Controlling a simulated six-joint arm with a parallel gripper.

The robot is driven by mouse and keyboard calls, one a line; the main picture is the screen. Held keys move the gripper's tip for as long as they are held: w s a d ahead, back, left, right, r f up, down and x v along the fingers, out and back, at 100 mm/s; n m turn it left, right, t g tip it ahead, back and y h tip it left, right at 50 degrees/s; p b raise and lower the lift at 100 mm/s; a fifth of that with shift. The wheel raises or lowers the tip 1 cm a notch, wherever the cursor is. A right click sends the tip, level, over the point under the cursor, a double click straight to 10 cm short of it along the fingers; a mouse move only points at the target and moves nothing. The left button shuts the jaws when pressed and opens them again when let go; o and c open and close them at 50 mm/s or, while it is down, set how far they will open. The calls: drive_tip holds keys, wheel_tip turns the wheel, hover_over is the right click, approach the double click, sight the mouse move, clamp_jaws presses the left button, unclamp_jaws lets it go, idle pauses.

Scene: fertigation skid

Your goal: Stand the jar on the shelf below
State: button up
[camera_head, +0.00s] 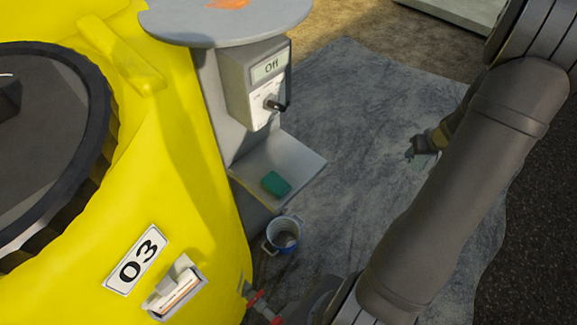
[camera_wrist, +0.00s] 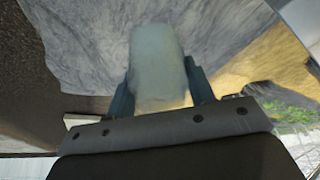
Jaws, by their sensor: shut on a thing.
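The jar (camera_wrist: 158,60) is a pale, cloudy grey-green block shape in the wrist view, slightly blurred. My gripper (camera_wrist: 161,92) is shut on it, with one blue-grey finger on each side. In the head view my gripper (camera_head: 412,152) is partly hidden behind my arm, out over the grey ground sheet, and the jar is hard to make out there. The lower shelf (camera_head: 298,160) is a small grey plate below the switch box, left of my gripper and apart from it. A green cloth or sponge (camera_head: 275,184) lies on its front left part.
A round grey top (camera_head: 185,27) with an orange item overhangs above the switch box (camera_head: 262,82). A large yellow tank (camera_head: 195,160) stands close left of the shelf. The shelf's back right part is bare.

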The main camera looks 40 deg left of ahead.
drive_tip(key=s+a+n+g, duration=0.3)
drive_tip(key=s+a+n, duration=0.3)
drive_tip(key=a+n, duration=0.35)
drive_tip(key=s+a+n+g, duration=0.4)
drive_tip(key=s+a+n, duration=0.3)
drive_tip(key=a+n, duration=0.3)
drive_tip(key=shift+m, duration=0.55)
drive_tip(key=s+a+f, duration=0.1)
drive_tip(key=a+f, duration=0.1)
drive_tip(key=a, duration=0.2)
drive_tip(key=s+a+f, duration=0.1)
drive_tip(key=a+f, duration=0.1)
drive_tip(key=a, duration=0.2)
drive_tip(key=s+a+f, duration=0.1)
drive_tip(key=a+f, duration=0.2)
drive_tip(key=a, duration=0.1)
drive_tip(key=shift+s, duration=0.4)
drive_tip(key=shift+a+f, duration=0.2)
drive_tip(key=shift+f, duration=1.85)
drive_tip(key=o, duration=1)
drive_tip(key=shift+f, duration=0.1)
drive_tip(key=shift+c, duration=0.2)
